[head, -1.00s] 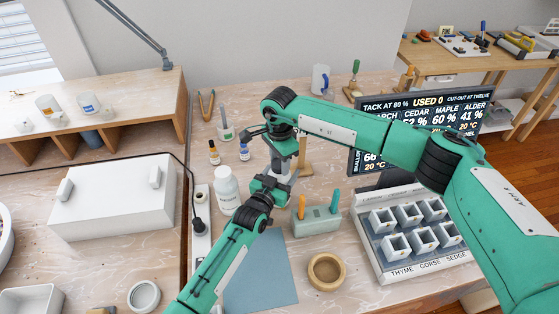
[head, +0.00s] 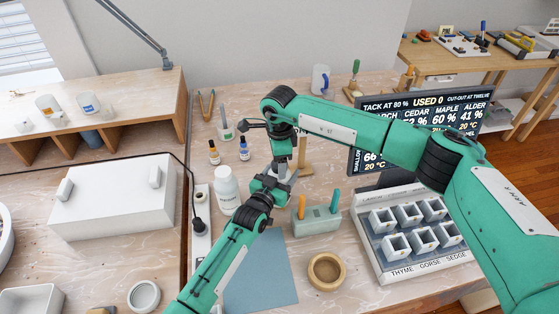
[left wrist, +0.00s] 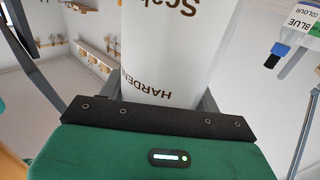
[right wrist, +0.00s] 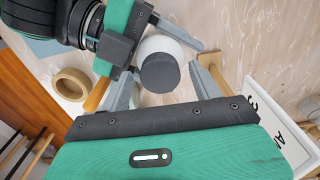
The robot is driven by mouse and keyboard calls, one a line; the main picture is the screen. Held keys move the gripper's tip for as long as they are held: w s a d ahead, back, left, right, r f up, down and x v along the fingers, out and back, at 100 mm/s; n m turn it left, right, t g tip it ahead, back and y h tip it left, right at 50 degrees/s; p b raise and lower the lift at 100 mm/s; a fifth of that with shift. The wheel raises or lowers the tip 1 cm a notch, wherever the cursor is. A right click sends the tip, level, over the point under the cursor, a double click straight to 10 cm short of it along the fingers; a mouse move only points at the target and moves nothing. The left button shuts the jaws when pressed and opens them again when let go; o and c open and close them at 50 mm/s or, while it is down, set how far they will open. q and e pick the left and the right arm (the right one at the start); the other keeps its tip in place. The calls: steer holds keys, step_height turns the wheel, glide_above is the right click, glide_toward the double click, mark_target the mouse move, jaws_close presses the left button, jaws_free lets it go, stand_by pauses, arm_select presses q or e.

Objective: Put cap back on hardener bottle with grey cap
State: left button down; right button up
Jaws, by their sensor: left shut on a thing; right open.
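The hardener bottle (left wrist: 170,50) is white with dark lettering. My left gripper (head: 277,184) is shut on its side and holds it. The grey cap (right wrist: 160,73) shows from above in the right wrist view, at the top of the white bottle (right wrist: 168,45). I cannot tell whether it is fully seated. My right gripper (right wrist: 163,88) is open, with its fingers on either side of the cap and gaps showing. In the head view the two grippers meet and hide most of the bottle and cap.
A larger white bottle (head: 227,187) stands left of my grippers, with small dropper bottles (head: 244,151) behind. A tool holder (head: 316,222), a wooden ring (head: 325,271) and a mould tray (head: 384,265) stand to the right. A blue mat (head: 262,275) lies in front.

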step_height(320, 180, up, 4)
steer(key=shift+r, duration=0.15)
stand_by(0.3)
step_height(320, 180, up, 3)
steer(key=n, duration=0.4)
steer(key=shift+r+n, duration=0.2)
steer(key=shift+n, duration=0.2)
steer(key=shift+f, duration=0.1)
steer(key=shift+f, duration=3.9)
steer(key=c, duration=1)
